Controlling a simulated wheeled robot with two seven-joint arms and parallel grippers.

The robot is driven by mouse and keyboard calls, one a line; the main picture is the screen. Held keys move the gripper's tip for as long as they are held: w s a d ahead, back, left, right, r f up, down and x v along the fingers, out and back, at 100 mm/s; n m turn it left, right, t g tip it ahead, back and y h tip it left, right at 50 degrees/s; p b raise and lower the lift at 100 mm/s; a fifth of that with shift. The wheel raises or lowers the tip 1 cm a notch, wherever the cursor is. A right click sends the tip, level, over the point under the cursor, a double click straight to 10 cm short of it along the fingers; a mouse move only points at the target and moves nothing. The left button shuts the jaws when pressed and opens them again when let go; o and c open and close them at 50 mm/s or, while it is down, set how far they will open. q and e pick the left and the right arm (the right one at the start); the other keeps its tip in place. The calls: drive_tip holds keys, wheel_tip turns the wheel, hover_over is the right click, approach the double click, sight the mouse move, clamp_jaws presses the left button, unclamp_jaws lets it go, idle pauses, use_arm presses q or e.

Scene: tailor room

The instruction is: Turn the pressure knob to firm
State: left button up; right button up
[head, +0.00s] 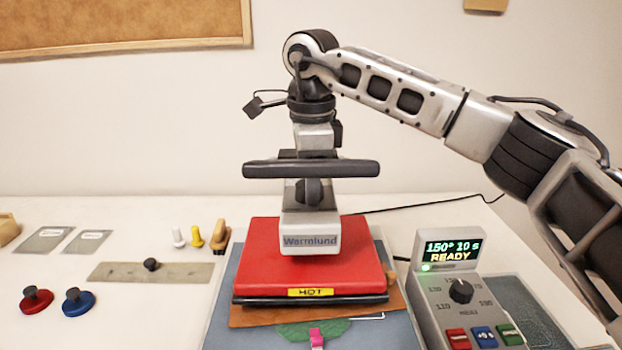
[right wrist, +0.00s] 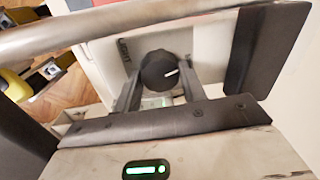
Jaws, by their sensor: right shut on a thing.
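The heat press marked Warmlund (head: 310,240) stands on the table with its red plate (head: 262,262) over the base. My right gripper (head: 308,188) reaches down onto the top of the press head, partly hidden behind the dark handle bar (head: 262,170). In the right wrist view, the round black pressure knob (right wrist: 158,72) sits between the two fingers, which are shut on its sides. Its white mark points right and slightly up in that view. My left gripper is not in view.
A control box (head: 450,292) at the right reads 150°, 10 s, READY, and has a dial and several buttons. A HOT label (head: 310,292) is on the plate's front edge. Red (head: 37,300) and blue (head: 78,302) knobbed discs lie at the left.

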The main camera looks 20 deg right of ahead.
drive_tip(key=m, duration=0.7)
drive_tip(key=shift+a+r, duration=0.1)
drive_tip(key=m, duration=0.4)
drive_tip(key=shift+h, duration=0.3)
drive_tip(key=m, duration=0.3)
drive_tip(key=shift+a+m+g, duration=0.1)
drive_tip(key=shift+m+g, duration=0.2)
drive_tip(key=shift+m, duration=0.1)
drive_tip(key=m, duration=0.6)
drive_tip(key=shift+w, duration=0.1)
drive_tip(key=m, duration=0.6)
drive_tip(key=shift+m+g+b, duration=0.3)
drive_tip(key=shift+g, duration=0.1)
drive_tip(key=o, duration=0.7)
